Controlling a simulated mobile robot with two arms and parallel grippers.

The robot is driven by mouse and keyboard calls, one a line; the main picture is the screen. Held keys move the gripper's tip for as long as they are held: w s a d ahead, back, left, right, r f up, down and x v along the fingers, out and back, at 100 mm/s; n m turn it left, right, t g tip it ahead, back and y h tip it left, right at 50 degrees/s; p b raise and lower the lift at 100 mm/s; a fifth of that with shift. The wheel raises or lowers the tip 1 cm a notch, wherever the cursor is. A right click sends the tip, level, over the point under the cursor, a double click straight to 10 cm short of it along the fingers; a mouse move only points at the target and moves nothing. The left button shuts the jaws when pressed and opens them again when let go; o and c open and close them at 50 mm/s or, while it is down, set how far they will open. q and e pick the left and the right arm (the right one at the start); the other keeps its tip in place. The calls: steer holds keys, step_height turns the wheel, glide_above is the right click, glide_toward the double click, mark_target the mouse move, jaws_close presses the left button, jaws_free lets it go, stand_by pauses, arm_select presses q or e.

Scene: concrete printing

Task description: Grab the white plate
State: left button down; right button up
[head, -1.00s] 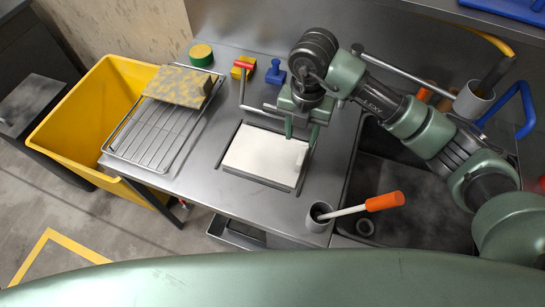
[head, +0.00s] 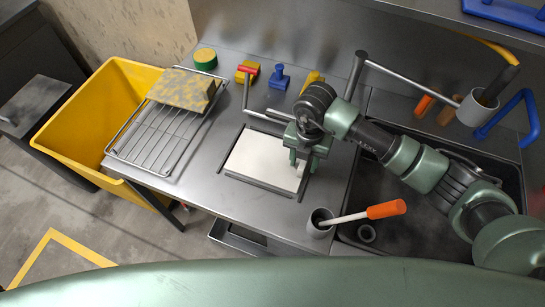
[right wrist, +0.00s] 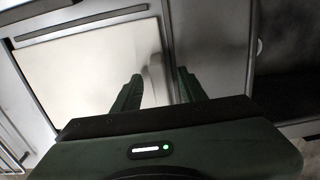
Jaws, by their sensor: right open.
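The white plate (head: 258,158) lies flat in a dark-edged recess of the steel worktop. It also shows in the right wrist view (right wrist: 85,75), with a raised pale strip (right wrist: 156,75) near its right edge. My right gripper (head: 302,165) is over the plate's right edge, fingers pointing down. In the right wrist view the open fingers (right wrist: 159,85) stand on either side of the pale strip. I cannot tell whether they touch it. The gripper hides part of the plate's right edge. My left gripper is not in view.
A wire rack (head: 157,145) with a speckled block (head: 183,88) is at left, beside a yellow bin (head: 80,130). The dark sink (head: 405,225) is under my right arm.

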jaws_close()
stand_by(1.4)
